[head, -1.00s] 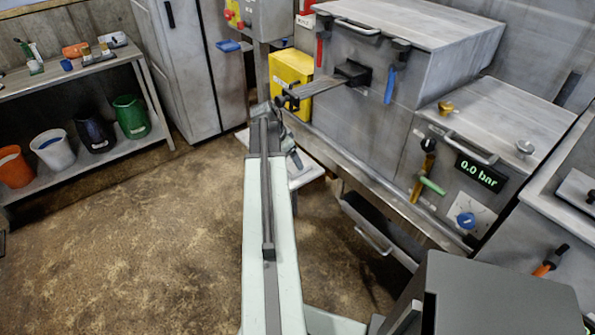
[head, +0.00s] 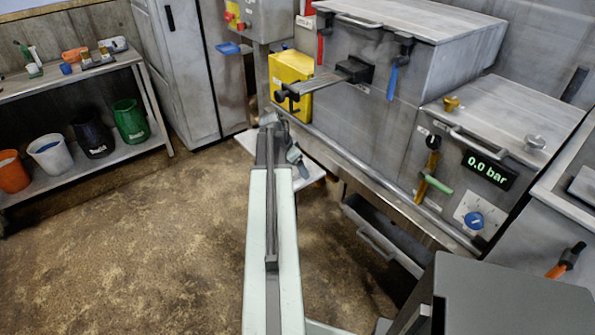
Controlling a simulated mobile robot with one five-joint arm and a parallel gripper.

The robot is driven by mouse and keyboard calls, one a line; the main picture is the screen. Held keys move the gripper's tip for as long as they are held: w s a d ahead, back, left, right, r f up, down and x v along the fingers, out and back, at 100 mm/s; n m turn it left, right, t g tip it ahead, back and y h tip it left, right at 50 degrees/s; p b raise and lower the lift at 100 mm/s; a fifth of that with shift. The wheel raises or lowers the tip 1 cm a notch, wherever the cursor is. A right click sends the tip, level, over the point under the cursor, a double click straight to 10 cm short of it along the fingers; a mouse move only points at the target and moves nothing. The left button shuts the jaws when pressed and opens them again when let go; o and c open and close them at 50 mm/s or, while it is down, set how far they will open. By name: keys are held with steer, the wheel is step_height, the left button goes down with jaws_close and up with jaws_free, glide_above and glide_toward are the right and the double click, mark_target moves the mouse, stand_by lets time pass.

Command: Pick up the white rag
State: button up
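I cannot make out a white rag for certain. A small white item (head: 113,44) lies at the right end of the bench top at far left; it is too small to identify. My arm reaches away from me through the middle of the view, over the floor, toward a low white surface (head: 312,172). My gripper (head: 270,120) is at the far end of the arm, small and dark, above or near that surface. Its fingers are not clear, and I see nothing held. A small grey-green object (head: 295,157) shows just right of the arm's end; I cannot tell what it is.
The steel compactor (head: 340,75) with a protruding lever stands ahead right, beside a yellow box (head: 291,80). A pressure panel (head: 487,169) reads 0.0 bar. An open drawer (head: 385,235) juts out below. Several buckets (head: 48,152) stand under the left bench. Floor at left is clear.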

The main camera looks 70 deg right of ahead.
steer(key=shift+c, duration=0.4)
steer(key=c, duration=1.5)
